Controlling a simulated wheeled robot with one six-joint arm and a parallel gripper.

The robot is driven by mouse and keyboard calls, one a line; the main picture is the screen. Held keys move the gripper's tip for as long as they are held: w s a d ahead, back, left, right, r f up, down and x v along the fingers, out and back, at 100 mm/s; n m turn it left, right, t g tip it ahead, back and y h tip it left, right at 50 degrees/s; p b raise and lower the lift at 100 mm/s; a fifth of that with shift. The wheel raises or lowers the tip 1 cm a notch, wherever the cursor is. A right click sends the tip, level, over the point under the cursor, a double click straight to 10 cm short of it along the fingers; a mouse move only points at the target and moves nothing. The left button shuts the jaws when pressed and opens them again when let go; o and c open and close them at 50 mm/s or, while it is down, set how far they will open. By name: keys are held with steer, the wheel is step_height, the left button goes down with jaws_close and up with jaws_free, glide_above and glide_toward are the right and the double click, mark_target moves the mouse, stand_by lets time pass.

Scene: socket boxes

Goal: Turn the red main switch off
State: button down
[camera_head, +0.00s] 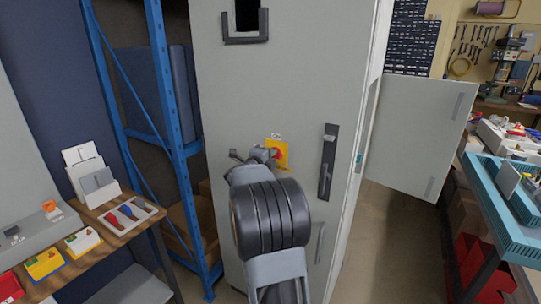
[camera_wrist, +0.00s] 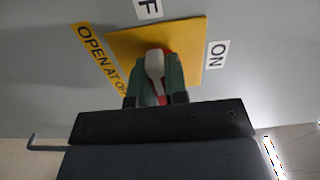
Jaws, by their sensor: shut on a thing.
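The red main switch (camera_head: 277,153) sits on a yellow plate (camera_head: 284,162) on the front of a tall grey cabinet. In the wrist view the yellow plate (camera_wrist: 190,43) shows behind the switch, with red (camera_wrist: 167,55) partly visible around a pale grip piece. My gripper (camera_wrist: 155,76) has its green fingers on both sides of the switch's grip and is shut on it. An ON label (camera_wrist: 216,54) is right of the plate; a partly cut-off label ending in F (camera_wrist: 148,8) is above it. My gripper (camera_head: 262,156) covers part of the switch in the head view.
The cabinet (camera_head: 290,80) has a dark door handle (camera_head: 327,162) right of the switch. A blue rack (camera_head: 175,110) and a wooden bench (camera_head: 110,235) stand left. An open grey door panel (camera_head: 415,130) and a teal workbench (camera_head: 500,200) are at right.

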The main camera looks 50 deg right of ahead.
stand_by(0.3)
steer(key=c, duration=1.1)
jaws_free()
steer(key=shift+c, duration=0.2)
steer(key=b+v, duration=0.2)
steer(key=v, duration=1.1)
steer(key=shift+a, duration=0.4)
steer(key=shift+f, duration=0.1)
